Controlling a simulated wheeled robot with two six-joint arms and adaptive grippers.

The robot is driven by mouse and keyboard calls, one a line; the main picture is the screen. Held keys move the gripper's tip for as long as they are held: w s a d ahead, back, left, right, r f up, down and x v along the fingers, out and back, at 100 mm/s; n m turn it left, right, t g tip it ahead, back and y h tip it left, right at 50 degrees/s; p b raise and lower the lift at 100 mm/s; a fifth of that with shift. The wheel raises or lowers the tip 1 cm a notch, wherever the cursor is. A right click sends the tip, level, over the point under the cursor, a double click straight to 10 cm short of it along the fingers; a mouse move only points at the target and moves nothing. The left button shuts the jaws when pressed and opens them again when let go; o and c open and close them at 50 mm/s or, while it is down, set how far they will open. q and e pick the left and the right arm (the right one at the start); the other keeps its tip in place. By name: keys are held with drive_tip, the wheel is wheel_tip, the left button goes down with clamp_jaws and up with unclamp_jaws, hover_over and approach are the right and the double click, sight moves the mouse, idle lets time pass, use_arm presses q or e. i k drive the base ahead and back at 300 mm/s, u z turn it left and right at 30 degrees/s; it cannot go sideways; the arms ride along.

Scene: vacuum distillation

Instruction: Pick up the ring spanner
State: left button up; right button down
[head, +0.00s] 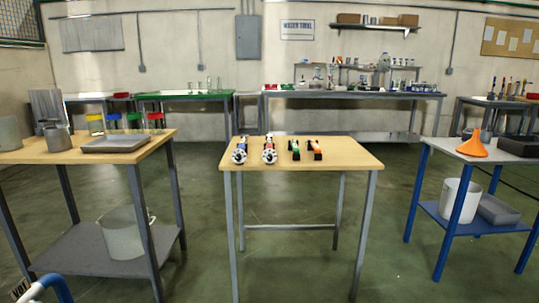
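I cannot make out a ring spanner for certain. On the wooden table (345,153) in the middle stand two small devices with round metal faces, a left one (239,152) and a right one (269,151). To their right are a small green and black item (294,150) and an orange and black item (315,149); they are too small to identify. Neither of my grippers is in view.

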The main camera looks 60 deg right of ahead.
sight(295, 149)
drive_tip(key=z, duration=1.85)
drive_tip(key=i, duration=0.65)
drive_tip(key=u, duration=0.55)
drive_tip(key=i, duration=1.15)
drive_tip(key=u, duration=0.05)
